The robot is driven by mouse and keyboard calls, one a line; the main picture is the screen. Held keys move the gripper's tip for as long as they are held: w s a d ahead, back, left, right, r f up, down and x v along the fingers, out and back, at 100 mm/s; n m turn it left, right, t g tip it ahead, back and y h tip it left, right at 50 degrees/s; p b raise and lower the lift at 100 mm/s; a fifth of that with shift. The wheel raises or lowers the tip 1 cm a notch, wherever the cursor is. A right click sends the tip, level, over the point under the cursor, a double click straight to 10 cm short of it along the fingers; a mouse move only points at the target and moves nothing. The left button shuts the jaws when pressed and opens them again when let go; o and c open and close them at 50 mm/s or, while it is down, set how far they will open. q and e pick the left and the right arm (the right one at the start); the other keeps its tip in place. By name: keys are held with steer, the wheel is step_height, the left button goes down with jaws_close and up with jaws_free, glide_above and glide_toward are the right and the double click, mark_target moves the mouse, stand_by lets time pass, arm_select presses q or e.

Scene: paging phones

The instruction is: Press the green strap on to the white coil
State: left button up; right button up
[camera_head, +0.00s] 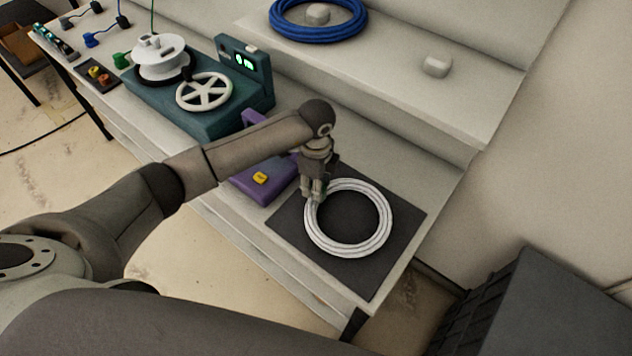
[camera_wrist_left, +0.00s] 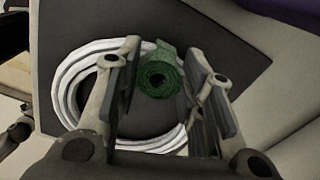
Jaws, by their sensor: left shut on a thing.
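The white coil (camera_head: 376,238) lies flat on a dark square mat (camera_head: 288,230) near the bench's front end. The left wrist view also shows the coil (camera_wrist_left: 72,88), partly hidden behind my fingers. My left gripper (camera_head: 314,196) points down at the coil's upper left side. In the left wrist view, the green strap (camera_wrist_left: 158,76), rolled up, sits between the fingers of my left gripper (camera_wrist_left: 154,68), which is shut on it. The strap appears in front of the coil and mat; I cannot tell whether it touches the coil. My right gripper is not in view.
A purple device (camera_head: 262,184) with a yellow button stands beside the mat, partly behind my arm. A teal machine (camera_head: 212,122) with a white handwheel (camera_head: 204,92) is further left. A blue coil (camera_head: 318,22) lies on the raised shelf. A dark crate (camera_head: 545,305) stands lower right.

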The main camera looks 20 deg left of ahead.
arm_select(q)
steer(key=shift+s+f, duration=0.1)
steer(key=o, duration=0.8)
steer(key=shift+o, duration=0.2)
steer(key=o, duration=0.5)
steer(key=shift+r+p, duration=2.85)
steer(key=shift+r, duration=0.7)
